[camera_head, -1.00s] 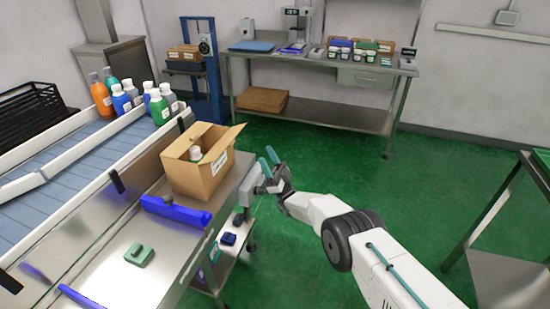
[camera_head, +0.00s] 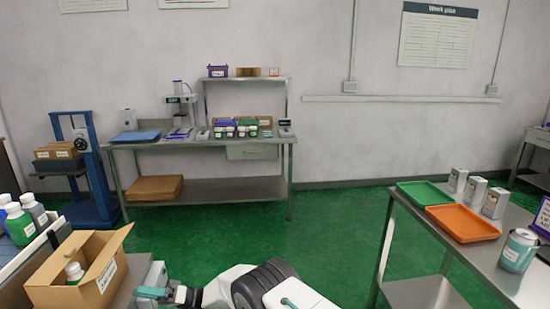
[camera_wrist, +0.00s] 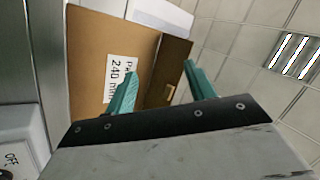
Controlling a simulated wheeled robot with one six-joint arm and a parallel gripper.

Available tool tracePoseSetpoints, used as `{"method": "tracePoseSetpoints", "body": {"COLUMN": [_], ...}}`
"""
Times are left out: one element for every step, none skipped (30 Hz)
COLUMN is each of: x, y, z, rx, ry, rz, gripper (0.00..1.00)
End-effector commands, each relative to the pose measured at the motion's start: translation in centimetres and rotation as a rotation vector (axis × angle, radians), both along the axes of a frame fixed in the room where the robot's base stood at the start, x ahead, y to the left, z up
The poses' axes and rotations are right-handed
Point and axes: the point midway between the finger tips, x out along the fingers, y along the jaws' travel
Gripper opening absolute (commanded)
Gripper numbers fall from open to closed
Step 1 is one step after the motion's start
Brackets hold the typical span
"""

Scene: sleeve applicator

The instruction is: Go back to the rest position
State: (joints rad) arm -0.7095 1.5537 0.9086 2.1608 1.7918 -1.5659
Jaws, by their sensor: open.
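My gripper (camera_head: 168,293) is low in the head view, just right of an open cardboard box (camera_head: 92,282). In the wrist view my gripper (camera_wrist: 158,92) shows two teal fingers spread apart with nothing between them. The box's labelled side (camera_wrist: 88,62) lies beyond the fingers, and I cannot tell whether they touch it. A bottle with a white cap (camera_head: 74,272) stands inside the box.
A workbench (camera_head: 205,190) with bins stands at the back wall. A blue stand (camera_head: 95,185) is left of it. At right, a metal table (camera_head: 490,262) holds a green tray (camera_head: 424,193) and an orange tray (camera_head: 462,223). Green floor between is clear.

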Motion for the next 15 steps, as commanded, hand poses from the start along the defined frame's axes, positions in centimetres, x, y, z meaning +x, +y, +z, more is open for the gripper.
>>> {"method": "tracePoseSetpoints", "body": {"x": [-0.3, -0.6, -0.9, -1.1, -1.4, -1.7, -1.9, -2.2, -2.5, -2.7, -3.0, -3.4, -3.6, -3.9, -4.3], "y": [-0.2, -0.5, -0.9, -1.3, -1.8, -2.7, -3.4, -4.2, -5.4, -6.4, -7.4, -8.8, -9.9, -11.1, -12.7], "z": [1.1, 1.4, 2.1, 2.7, 3.3, 4.2, 4.9, 5.6, 6.7, 7.4, 8.1, 9.2, 9.9, 10.7, 11.7], "rx": [-0.078, -0.13, -0.2, -0.255, -0.311, -0.39, -0.449, -0.508, -0.587, -0.645, -0.702, -0.777, -0.831, -0.886, -0.956], "ry": [0.027, 0.047, 0.07, 0.089, 0.105, 0.129, 0.146, 0.16, 0.179, 0.193, 0.205, 0.22, 0.231, 0.242, 0.253], "rz": [0.067, 0.11, 0.161, 0.198, 0.235, 0.28, 0.312, 0.338, 0.371, 0.391, 0.409, 0.428, 0.439, 0.448, 0.455], "gripper": [0.55, 0.55, 0.55, 0.55, 0.55, 0.55, 0.55, 0.55, 0.55, 0.55, 0.55, 0.55, 0.55, 0.55, 0.55]}}
